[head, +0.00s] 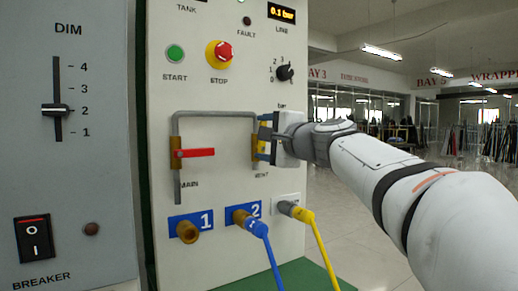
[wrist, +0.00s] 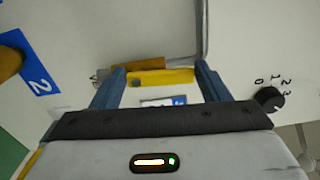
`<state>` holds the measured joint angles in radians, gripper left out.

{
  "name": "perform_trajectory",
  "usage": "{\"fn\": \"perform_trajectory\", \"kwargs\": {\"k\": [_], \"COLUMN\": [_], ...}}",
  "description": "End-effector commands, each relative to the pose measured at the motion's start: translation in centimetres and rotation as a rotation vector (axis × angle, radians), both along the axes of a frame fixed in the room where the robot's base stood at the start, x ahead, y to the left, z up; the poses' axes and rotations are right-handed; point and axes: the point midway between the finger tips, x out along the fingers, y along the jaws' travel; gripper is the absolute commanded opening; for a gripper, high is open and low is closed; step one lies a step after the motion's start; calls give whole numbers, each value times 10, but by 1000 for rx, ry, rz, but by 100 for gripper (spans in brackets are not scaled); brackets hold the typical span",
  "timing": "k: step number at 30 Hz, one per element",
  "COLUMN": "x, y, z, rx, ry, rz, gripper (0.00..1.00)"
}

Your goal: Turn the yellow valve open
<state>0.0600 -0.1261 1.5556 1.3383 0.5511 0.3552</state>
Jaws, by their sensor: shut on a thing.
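The yellow valve handle (wrist: 160,77) lies between the two blue fingers of my gripper (wrist: 158,84) in the wrist view. The gripper is shut on it, one finger at each end. The handle runs along the grey pipe, roughly in line with it. Its brass valve body (wrist: 138,67) sits just behind. In the head view, the brass body (head: 254,149) is on the pipe's right leg above the VENT label. My gripper (head: 268,140) reaches it from the right and hides much of the handle; a little yellow shows.
A red-handled valve (head: 198,153) marked MAIN is on the pipe's left leg, its handle level. Below are port 1 (head: 187,231), a blue hose plug (head: 257,228) at port 2 and a yellow hose plug (head: 303,214). A black knob (head: 285,72) and red stop button (head: 219,51) are above.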

Motion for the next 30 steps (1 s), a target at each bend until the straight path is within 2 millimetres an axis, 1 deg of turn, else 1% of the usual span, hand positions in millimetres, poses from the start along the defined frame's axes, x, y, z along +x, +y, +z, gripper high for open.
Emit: {"fn": "perform_trajectory", "kwargs": {"k": [1, 9, 23, 24, 30], "x": [0, -1, -1, -1, -1], "y": [1, 3, 3, 3, 3], "z": [-4, -3, -2, -2, -2], "rx": [-18, -80, -91, -91, -90], "ry": [-8, -38, -44, -44, -44], "rz": [1, 1, 1, 1, 1], "gripper": [46, 46, 46, 71, 88]}}
